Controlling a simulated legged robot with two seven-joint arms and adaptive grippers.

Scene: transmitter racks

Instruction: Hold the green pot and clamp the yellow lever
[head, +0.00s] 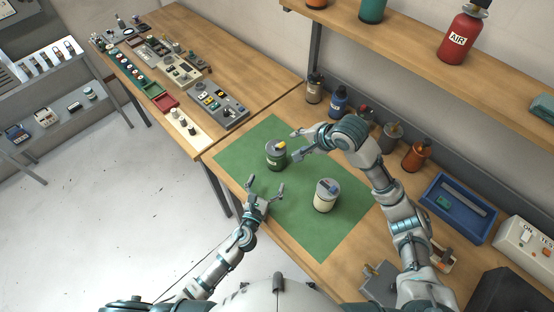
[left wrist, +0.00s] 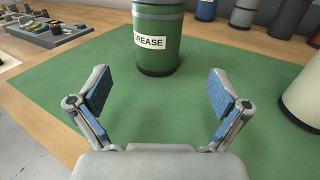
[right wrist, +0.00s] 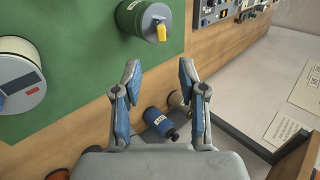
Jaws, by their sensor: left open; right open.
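The green pot (head: 275,158) stands upright on the green mat (head: 243,142). In the left wrist view the pot (left wrist: 157,55) carries a GREASE label and stands ahead, beyond the fingertips. The yellow lever (head: 281,145) is on its lid; it also shows in the right wrist view (right wrist: 161,32). My left gripper (head: 266,188) is open and empty, low over the mat on the near side of the pot, pointing at it. My right gripper (head: 295,145) is open and empty, to the right of the pot and apart from it, with the lever ahead of its fingers.
A cream pot (head: 324,200) with a grey lid stands on the mat to the right. Several bottles, including a blue one (head: 338,101), line the wall behind my right arm. A blue tray (head: 458,208) lies at the right. A shelf (head: 400,55) overhangs the back.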

